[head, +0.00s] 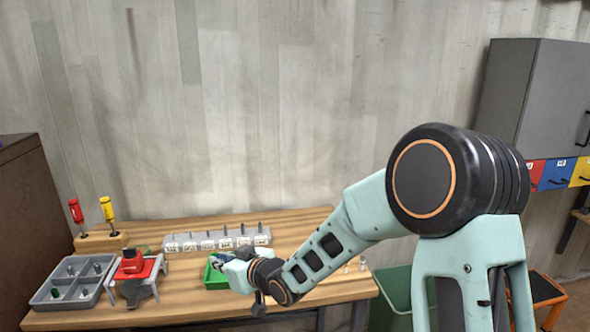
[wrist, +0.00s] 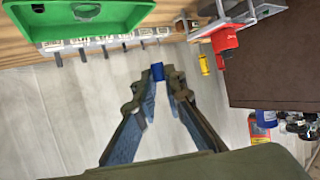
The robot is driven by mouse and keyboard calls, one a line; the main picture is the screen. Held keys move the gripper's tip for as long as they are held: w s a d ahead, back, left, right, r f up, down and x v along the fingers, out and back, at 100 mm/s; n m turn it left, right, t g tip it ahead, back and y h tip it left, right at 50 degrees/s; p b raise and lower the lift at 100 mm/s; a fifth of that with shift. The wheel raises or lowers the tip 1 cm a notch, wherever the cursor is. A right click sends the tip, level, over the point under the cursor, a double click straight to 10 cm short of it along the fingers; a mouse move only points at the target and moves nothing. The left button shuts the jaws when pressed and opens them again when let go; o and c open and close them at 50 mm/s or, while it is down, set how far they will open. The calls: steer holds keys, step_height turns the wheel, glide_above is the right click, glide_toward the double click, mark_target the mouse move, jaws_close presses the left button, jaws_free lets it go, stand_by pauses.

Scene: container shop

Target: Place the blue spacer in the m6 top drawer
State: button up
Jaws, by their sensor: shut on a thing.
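My gripper (wrist: 158,82) is shut on the small blue spacer (wrist: 157,71), which sits between its fingertips in the wrist view. In the head view my gripper (head: 223,259) is over the table, above or beside a green tray (head: 211,284); the spacer is too small to make out there. Red (head: 536,173), blue (head: 556,173) and yellow (head: 581,173) drawer fronts show at the right edge, below a grey cabinet. Their labels are too small to read, so I cannot tell which is m6. The drawers look shut.
On the wooden table (head: 190,309) stand a grey divided tray (head: 75,283), a red device (head: 133,267), a grey labelled rack (head: 217,241) with pegs and a screwdriver stand (head: 101,242). A green bin (head: 394,289) and an orange step stool (head: 549,289) are at right.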

steer(key=w+d+r+m+t+h+p, duration=0.1)
steer(key=d+r+m+h, duration=0.2)
steer(key=d, duration=0.9)
steer(key=w+d+r+m+t+h+p, duration=0.1)
steer(key=d+r+m+t+h, duration=0.2)
steer(key=d, duration=0.8)
steer(key=w+d+r+m+h+p, duration=0.2)
steer(key=d+r+m+h, duration=0.15)
steer(key=d, duration=0.85)
steer(key=a+f+n+g+y+b, duration=0.1)
steer(key=a+f+n+y+b, duration=0.2)
steer(key=a, duration=0.8)
steer(key=a+f+n+g+y, duration=0.1)
steer(key=a+f+n+y, duration=0.25)
steer(key=a, duration=0.85)
steer(key=s+a+f+n+g+y+b, duration=0.1)
steer(key=s+a+n+y, duration=0.1)
steer(key=a, duration=0.6)
steer(key=s+a+f+n+g+y+b, duration=0.1)
steer(key=s+a, duration=0.3)
steer(key=a, duration=0.5)
steer(key=shift+s+a+f+n+g+y, duration=0.2)
steer(key=shift+s+f+n+g+y, duration=0.1)
steer(key=shift+f+n+g+y, duration=0.45)
